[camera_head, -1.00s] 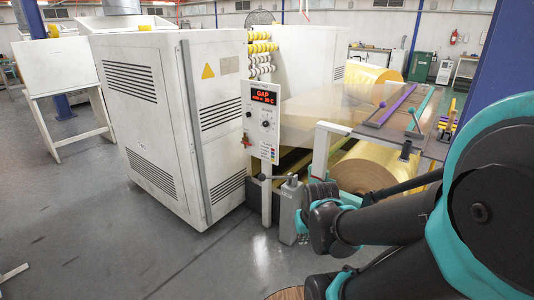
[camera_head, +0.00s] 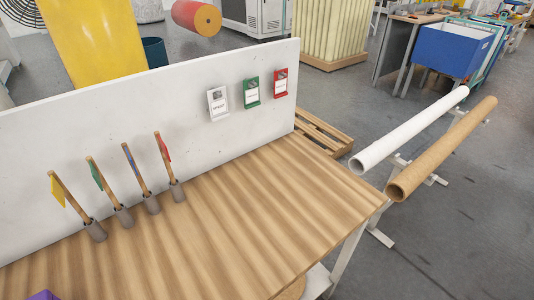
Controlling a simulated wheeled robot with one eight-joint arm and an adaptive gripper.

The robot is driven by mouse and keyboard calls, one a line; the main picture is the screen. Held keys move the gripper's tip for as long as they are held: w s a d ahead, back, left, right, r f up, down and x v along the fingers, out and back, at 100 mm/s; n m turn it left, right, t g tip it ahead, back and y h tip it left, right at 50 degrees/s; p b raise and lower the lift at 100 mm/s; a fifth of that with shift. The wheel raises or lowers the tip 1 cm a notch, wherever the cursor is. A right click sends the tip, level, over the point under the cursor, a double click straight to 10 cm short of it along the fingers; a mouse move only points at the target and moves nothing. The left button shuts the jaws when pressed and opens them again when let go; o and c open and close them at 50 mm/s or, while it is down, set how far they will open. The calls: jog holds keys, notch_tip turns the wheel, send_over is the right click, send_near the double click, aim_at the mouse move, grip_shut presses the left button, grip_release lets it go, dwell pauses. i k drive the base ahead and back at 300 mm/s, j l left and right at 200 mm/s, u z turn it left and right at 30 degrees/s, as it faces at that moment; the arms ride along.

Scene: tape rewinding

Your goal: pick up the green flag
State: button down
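The green flag (camera_head: 97,175) is on a wooden stick that stands tilted in a small grey holder (camera_head: 123,216) on the wooden table, second from the left in a row of flags. A yellow flag (camera_head: 57,190) stands to its left. A blue flag (camera_head: 130,158) and a red flag (camera_head: 163,147) stand to its right, each in its own grey holder. My gripper is not in view now.
The wooden table (camera_head: 260,215) is largely bare right of the flags. A white panel (camera_head: 150,110) rises behind them, with white, green and red card holders. A purple thing (camera_head: 44,295) shows at the bottom left edge. White and brown tubes (camera_head: 445,145) lie on stands at right.

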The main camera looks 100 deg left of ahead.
aim_at(97, 175)
jog(key=l+u, duration=0.15)
jog(key=u, duration=1.6)
jog(key=k+u, duration=0.25)
jog(key=u, duration=0.25)
jog(key=k+j+u, duration=0.15)
jog(key=u, duration=0.3)
jog(key=k+j+u, duration=0.25)
jog(key=u, duration=0.25)
jog(key=k+j+u, duration=0.1)
jog(key=k+j, duration=0.2)
jog(key=j, duration=0.15)
jog(key=k+j+u, duration=0.1)
jog(key=k+j, duration=0.15)
jog(key=j, duration=0.2)
